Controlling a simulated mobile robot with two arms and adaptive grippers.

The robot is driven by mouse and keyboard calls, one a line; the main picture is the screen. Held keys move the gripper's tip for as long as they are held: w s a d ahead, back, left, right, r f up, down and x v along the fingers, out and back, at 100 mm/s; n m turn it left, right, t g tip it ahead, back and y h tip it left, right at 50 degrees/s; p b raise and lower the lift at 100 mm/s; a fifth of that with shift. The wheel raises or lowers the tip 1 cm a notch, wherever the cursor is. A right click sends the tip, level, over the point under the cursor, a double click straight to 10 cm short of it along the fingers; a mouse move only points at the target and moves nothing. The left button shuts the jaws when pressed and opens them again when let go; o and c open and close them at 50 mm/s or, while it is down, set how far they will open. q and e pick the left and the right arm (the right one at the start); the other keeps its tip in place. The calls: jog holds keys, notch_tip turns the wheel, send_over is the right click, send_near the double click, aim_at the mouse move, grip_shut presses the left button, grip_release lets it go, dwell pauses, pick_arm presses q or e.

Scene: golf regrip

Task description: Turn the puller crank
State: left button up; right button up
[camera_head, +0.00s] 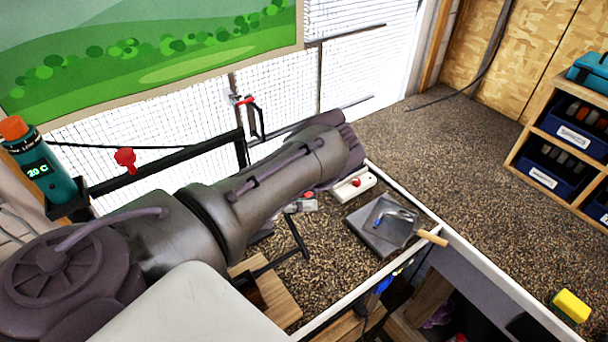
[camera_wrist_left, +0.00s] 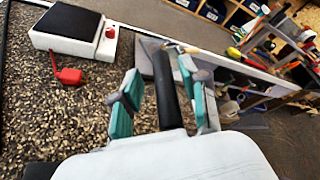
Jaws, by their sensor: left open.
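My left arm (camera_head: 265,190) reaches across the bench from the lower left in the head view, and it hides most of its gripper there. In the left wrist view my left gripper (camera_wrist_left: 160,80) is open, with teal pads on both fingers. A thick black bar (camera_wrist_left: 167,100) stands between the fingers, with gaps visible on both sides. It may be the crank's handle; I cannot tell for sure. In the head view a thin black bent bar (camera_head: 297,236) shows below the wrist, and may be the crank. My right gripper is not in view.
A white block with a red button (camera_head: 353,187) and a grey tray (camera_head: 370,238) holding a hooked tool lie right of the wrist. A red-handled clamp (camera_head: 245,102) is on the mesh wall behind. The speckled bench (camera_head: 440,140) is clear at the back right.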

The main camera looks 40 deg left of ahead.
pick_arm(q)
jog(key=shift+s+d+r, duration=0.15)
jog(key=shift+s, duration=0.1)
jog(key=shift+c, duration=2)
grip_shut()
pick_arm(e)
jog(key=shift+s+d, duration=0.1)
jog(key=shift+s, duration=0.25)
pick_arm(q)
jog(key=shift+r, duration=0.1)
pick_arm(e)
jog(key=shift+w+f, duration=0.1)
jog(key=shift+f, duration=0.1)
pick_arm(q)
jog(key=shift+s+d+r+m+y+b, duration=0.35)
jog(key=shift+d+b, duration=0.35)
jog(key=shift+b, duration=0.45)
jog(key=shift+s+d+r+m+y+b, duration=0.1)
jog(key=shift+d+r+m+b, duration=0.2)
jog(key=shift+d+r+b, duration=0.6)
jog(key=shift+s+d+r+m+y+b, duration=0.15)
jog(key=shift+d+m+y+b, duration=0.25)
jog(key=shift+b, duration=1)
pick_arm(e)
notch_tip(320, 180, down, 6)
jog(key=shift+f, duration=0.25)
pick_arm(q)
jog(key=shift+d+f, duration=0.1)
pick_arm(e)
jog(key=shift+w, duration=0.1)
